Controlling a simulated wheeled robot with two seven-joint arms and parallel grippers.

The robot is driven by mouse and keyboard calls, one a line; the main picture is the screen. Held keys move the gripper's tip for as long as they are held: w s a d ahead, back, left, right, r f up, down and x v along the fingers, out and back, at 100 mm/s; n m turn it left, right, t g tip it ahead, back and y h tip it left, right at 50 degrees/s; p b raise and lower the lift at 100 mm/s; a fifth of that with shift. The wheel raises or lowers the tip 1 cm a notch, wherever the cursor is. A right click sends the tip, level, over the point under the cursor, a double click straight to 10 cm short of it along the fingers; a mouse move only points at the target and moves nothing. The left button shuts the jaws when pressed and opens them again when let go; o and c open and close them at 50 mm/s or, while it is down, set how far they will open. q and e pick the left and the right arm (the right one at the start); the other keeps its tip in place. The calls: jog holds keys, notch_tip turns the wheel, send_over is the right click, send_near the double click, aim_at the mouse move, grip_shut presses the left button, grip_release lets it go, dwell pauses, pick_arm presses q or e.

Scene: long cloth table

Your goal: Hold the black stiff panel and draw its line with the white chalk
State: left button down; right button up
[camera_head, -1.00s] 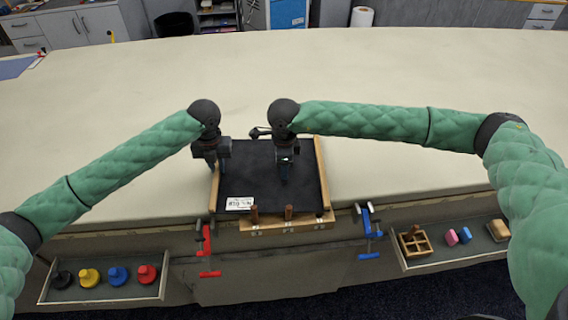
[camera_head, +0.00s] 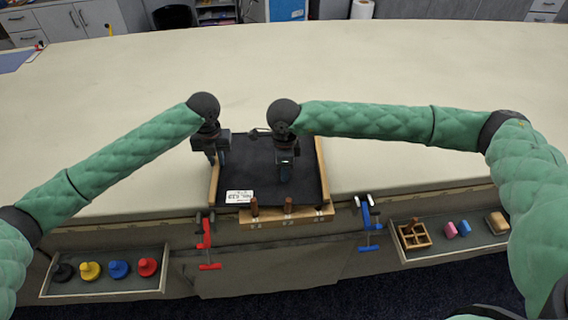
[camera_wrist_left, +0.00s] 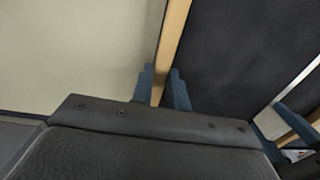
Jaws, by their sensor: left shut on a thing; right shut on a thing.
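The black stiff panel (camera_head: 262,172) lies flat on the table between two light wooden side strips, with a white label (camera_head: 239,196) at its front left corner. My left gripper (camera_head: 217,160) is at the panel's left edge. In the left wrist view its fingers (camera_wrist_left: 163,84) are shut on the wooden strip (camera_wrist_left: 172,42), one on each side. My right gripper (camera_head: 285,176) is shut and points down over the middle of the panel. The white chalk is too small or hidden to make out. A pale strip crosses the black surface at the right of the wrist view; I cannot tell what it is.
A wooden holder (camera_head: 280,217) with brown pegs stands at the panel's front. Red (camera_head: 207,240) and blue (camera_head: 367,225) clamps hang at the table's front edge. Trays with knobbed pieces (camera_head: 105,285) and small blocks (camera_head: 450,245) flank them. The table behind is clear (camera_head: 400,75).

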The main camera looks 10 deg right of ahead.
jog(key=shift+s, duration=0.35)
jog(key=shift+s+a, duration=0.15)
jog(key=shift+s, duration=0.75)
jog(key=shift+w, duration=0.2)
jog(key=shift+w, duration=0.85)
jog(key=shift+w, duration=0.15)
jog(key=shift+w+d, duration=0.25)
jog(key=shift+w, duration=0.65)
jog(key=shift+w, duration=0.1)
jog(key=shift+w+d, duration=0.15)
jog(key=shift+w, duration=0.75)
